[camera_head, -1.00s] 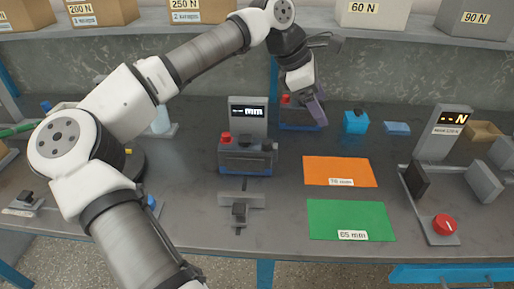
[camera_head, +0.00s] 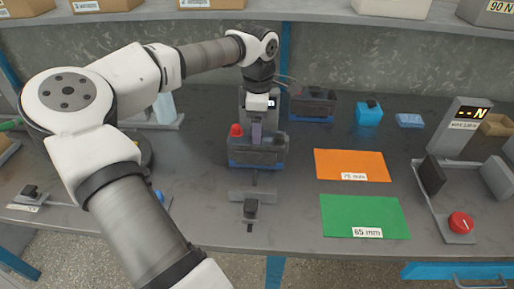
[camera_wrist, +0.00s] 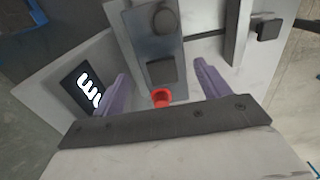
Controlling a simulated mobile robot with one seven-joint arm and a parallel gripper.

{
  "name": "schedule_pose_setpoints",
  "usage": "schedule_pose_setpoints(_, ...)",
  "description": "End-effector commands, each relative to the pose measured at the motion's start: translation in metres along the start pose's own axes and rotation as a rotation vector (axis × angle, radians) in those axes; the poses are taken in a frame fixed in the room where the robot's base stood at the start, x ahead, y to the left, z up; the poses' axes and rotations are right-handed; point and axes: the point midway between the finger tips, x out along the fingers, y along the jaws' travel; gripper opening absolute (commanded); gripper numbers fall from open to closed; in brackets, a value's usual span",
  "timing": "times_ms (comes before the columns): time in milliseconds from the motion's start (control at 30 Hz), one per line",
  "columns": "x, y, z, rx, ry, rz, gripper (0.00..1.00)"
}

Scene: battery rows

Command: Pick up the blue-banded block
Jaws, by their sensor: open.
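A dark block with a blue band along its base (camera_head: 257,161) and a red knob sits in the gauge with the "mm" display. Whether a finger touches the block cannot be told.
The gauge display (camera_wrist: 85,92) stands close beside one finger. An orange mat (camera_head: 350,163) and a green mat (camera_head: 364,216) lie empty to the right. A blue cube (camera_head: 369,115), a blue pad (camera_head: 409,120) and a force gauge (camera_head: 462,127) are farther right.

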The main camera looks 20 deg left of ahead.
Motion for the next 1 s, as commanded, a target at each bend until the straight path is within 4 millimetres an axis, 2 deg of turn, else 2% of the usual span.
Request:
schedule_pose_setpoints(167,0.011,-0.001,0.0,0.0,-0.002,-0.001,0.75)
schedule_pose_setpoints(433,0.049,-0.004,-0.003,0.001,-0.002,-0.001,0.75)
schedule_pose_setpoints(733,0.057,-0.003,-0.003,0.0,-0.002,0.001,0.75)
schedule_pose_setpoints(767,0.057,-0.003,-0.003,0.0,-0.002,0.001,0.74)
schedule_pose_setpoints(1000,0.057,-0.003,-0.003,0.0,-0.001,0.001,0.42)
